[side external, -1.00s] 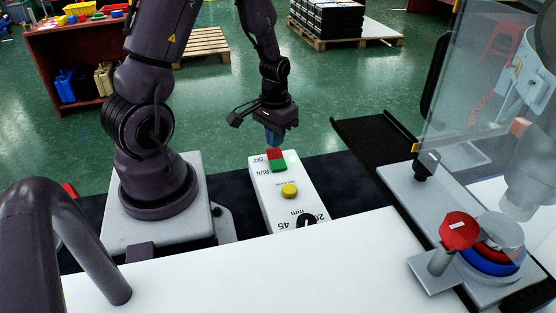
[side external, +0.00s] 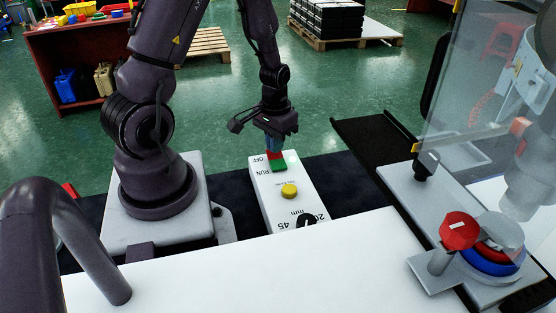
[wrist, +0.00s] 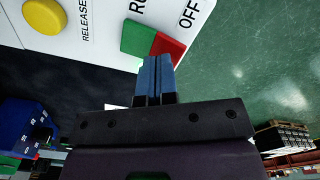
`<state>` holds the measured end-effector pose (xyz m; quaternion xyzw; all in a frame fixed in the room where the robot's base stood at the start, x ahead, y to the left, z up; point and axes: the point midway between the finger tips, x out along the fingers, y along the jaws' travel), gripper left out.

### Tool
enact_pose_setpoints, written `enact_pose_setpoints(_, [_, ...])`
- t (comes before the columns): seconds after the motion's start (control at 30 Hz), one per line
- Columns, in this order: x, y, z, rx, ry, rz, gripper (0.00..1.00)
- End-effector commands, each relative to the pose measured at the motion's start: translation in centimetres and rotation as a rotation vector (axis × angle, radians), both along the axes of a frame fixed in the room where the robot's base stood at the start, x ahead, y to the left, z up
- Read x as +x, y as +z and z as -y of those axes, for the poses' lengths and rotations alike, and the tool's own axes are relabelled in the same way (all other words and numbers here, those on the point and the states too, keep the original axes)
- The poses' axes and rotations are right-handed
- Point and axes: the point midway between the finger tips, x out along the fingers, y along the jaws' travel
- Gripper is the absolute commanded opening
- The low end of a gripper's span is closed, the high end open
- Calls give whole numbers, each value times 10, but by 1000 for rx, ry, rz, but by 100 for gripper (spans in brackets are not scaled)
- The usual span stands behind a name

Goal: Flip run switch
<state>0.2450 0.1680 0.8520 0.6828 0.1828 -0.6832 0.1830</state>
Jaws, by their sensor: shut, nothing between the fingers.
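The run switch is a rocker with a green half (side external: 278,167) beside RUN and a red half (side external: 274,154) beside OFF. It sits at the far end of a white control box (side external: 262,193). In the wrist view the green half (wrist: 137,38) and red half (wrist: 166,50) show just beyond my fingertips. My gripper (side external: 274,148) is shut and empty, its blue fingers pointing down at the red half. In the wrist view the fingers (wrist: 156,62) overlap the switch's near edge. I cannot tell whether they touch it.
A yellow release button (side external: 289,190) and a black dial (side external: 307,220) are on the same box. A white surface (side external: 240,265) lies in front. A red knob (side external: 459,230) and clear panel (side external: 480,80) stand at right.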

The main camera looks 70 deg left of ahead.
Motion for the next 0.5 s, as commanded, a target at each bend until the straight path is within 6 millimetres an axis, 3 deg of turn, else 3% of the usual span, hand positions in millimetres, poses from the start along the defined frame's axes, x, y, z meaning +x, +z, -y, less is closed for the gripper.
enact_pose_setpoints(0.5, [0, -8, 0, 0, 0, 0, 0])
